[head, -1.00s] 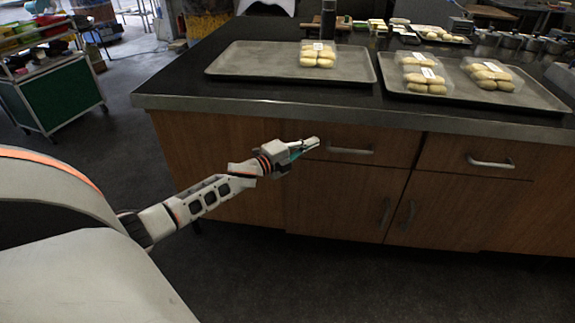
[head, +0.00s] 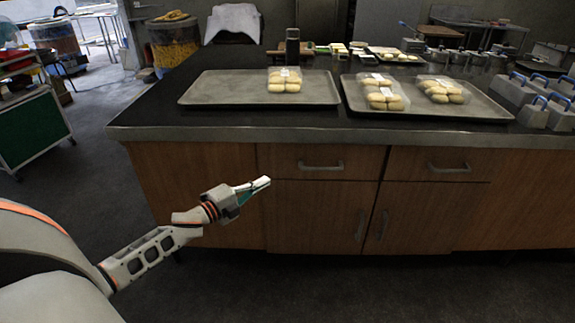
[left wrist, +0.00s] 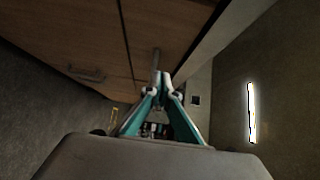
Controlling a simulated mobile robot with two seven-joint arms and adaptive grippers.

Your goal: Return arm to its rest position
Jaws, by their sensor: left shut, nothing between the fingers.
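My left gripper (head: 262,184) is shut and empty in the head view. It hangs in front of the wooden cabinet, below the counter edge and near the left drawer. In the left wrist view its teal-sided fingers (left wrist: 160,84) meet at the tips with nothing between them. Cabinet doors and handles show beyond them there. My right gripper is in neither view.
The dark counter (head: 230,131) stands ahead. It bears a left tray (head: 215,90) with one pack of buns and a right tray (head: 440,110) with two packs. Grey weights with blue handles (head: 540,105) stand at the right.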

